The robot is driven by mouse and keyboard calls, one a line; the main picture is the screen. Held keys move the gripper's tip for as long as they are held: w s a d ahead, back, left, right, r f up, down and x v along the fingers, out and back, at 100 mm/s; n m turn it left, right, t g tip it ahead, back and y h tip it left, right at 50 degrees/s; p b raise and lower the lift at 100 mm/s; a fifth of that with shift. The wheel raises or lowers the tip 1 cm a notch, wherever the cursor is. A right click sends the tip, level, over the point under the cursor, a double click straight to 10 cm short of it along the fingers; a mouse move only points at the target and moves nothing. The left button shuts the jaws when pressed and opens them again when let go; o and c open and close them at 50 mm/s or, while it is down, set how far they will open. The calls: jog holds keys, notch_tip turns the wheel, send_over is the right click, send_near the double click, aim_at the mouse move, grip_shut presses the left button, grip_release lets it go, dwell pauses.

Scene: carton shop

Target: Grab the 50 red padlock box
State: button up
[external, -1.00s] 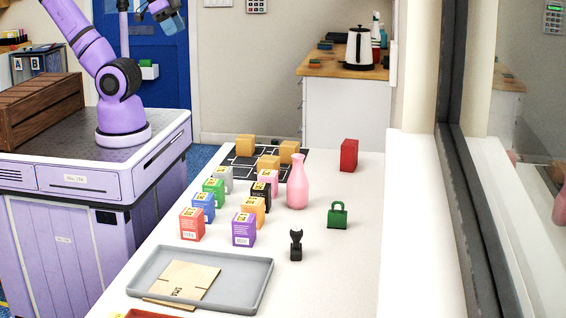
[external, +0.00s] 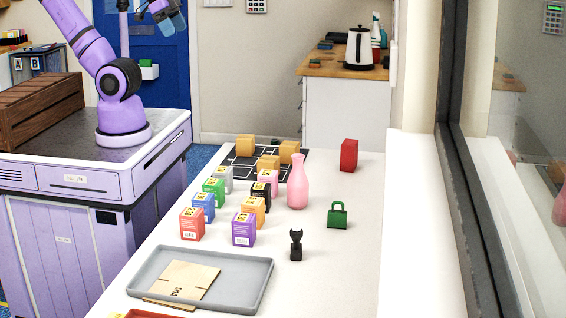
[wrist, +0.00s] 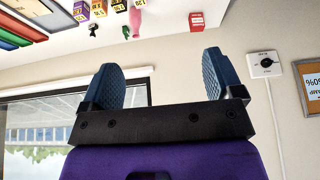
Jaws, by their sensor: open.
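A plain-looking red box (external: 349,155) stands upright at the far right of the white table. It also shows in the wrist view (wrist: 196,21), with a pale label too small to read. A second, coral-red box (external: 191,225) with a yellow and white label stands at the front left of the group of small boxes. I cannot read a number or padlock picture on either. My gripper (wrist: 160,80) is open and empty, its two blue fingers wide apart. It is high above my base, partly cut off at the top of the external view (external: 171,20), well away from both boxes.
Small labelled boxes, including a purple one (external: 244,229), crowd the table's left side. A pink vase (external: 297,183), green padlock (external: 338,215) and black cat figure (external: 296,245) stand nearby. A grey tray (external: 258,285) is in front. A window wall bounds the right.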

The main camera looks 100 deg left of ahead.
jog(key=shift+o, duration=0.8)
jog(key=m+g, duration=0.2)
jog(key=g, duration=0.3)
send_over(350, 142)
jog(key=f, duration=2.9)
jog(key=shift+s+d+f, duration=0.15)
jog(key=shift+d+f, duration=0.2)
jog(key=shift+f, duration=0.05)
jog(key=shift+a+f, duration=0.1)
jog(key=shift+f, duration=5.4)
jog(key=c, duration=1)
